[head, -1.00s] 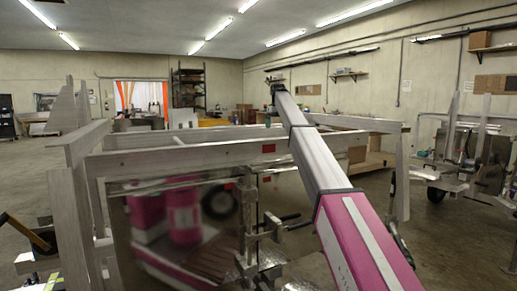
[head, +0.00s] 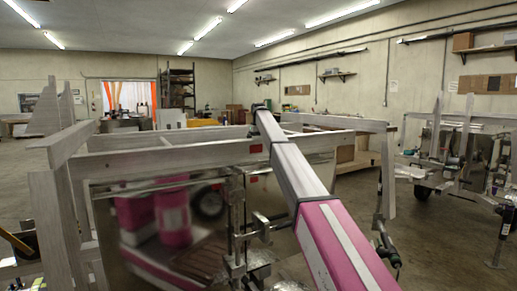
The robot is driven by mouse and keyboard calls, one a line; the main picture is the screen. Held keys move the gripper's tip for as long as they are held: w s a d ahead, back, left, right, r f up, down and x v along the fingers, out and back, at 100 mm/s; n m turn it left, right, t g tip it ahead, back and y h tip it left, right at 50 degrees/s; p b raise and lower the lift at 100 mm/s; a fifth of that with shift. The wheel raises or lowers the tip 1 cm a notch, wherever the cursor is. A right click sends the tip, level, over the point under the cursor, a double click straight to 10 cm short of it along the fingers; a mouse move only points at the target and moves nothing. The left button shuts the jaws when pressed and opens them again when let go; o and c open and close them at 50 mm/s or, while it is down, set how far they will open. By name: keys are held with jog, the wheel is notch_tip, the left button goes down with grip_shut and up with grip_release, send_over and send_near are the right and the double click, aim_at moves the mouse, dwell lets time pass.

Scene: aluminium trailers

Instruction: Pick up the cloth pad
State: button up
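I cannot make out a cloth pad in the head view. My arm, with a grey upper part and a pink-and-white lower part, reaches from the bottom of the picture up and away over the trailer's frame. Its far end shows only as a small dark joint above the frame's rails. My gripper's fingers do not show, so I cannot see whether they hold anything. The near aluminium trailer (head: 180,155) has a shiny reflecting side panel (head: 135,262) and upright posts at its left.
Another trailer (head: 466,143) stands at the right with a jack leg (head: 503,235) in front. Bare concrete floor (head: 440,245) lies between the trailers. Metal shelving (head: 178,88), an orange-curtained doorway (head: 128,97) and wall shelves (head: 338,74) are farther back.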

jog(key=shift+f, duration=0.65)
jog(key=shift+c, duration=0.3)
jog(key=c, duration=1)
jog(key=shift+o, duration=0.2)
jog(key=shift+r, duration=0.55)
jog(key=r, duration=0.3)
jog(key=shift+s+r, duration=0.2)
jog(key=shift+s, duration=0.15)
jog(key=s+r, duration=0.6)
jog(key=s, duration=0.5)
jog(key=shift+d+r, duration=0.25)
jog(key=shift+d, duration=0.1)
